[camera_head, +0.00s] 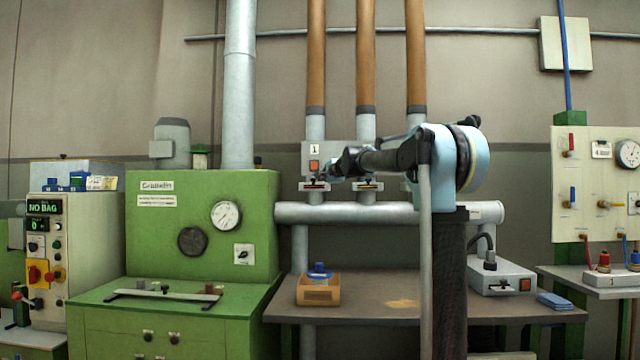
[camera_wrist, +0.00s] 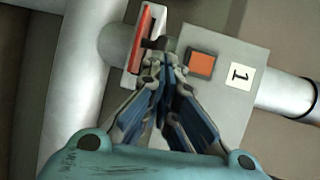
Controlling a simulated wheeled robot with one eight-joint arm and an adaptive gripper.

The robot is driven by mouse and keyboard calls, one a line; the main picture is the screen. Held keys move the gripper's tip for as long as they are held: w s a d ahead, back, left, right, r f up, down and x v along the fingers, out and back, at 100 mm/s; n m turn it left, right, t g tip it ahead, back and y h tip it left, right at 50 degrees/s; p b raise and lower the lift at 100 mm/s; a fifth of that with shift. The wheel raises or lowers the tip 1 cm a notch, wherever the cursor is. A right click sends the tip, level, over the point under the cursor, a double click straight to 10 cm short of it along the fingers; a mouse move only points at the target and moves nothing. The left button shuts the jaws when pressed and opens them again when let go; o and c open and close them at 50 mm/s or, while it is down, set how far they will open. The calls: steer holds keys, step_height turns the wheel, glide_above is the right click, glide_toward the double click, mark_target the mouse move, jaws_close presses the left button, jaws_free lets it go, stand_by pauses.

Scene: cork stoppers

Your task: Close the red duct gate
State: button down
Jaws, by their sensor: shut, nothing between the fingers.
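The red duct gate (camera_head: 313,187) sits low on the left of the vertical ducts, just above the horizontal grey pipe. In the wrist view its red plate (camera_wrist: 145,33) shows along a pale frame, with a dark knob beside it. My gripper (camera_head: 319,179) is at this gate, and its fingers are together and empty. In the wrist view the fingertips (camera_wrist: 158,68) are right by the dark knob and partly hide it; I cannot tell if they touch it. How far the plate is pushed in is not clear.
A grey panel with an orange square (camera_wrist: 200,63) and a "1" label (camera_wrist: 239,77) is beside the gate. The horizontal grey pipe (camera_head: 270,213) runs below; a wooden box (camera_head: 318,295) stands on the bench.

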steer(key=v, duration=1)
steer(key=shift+s+d, duration=0.3)
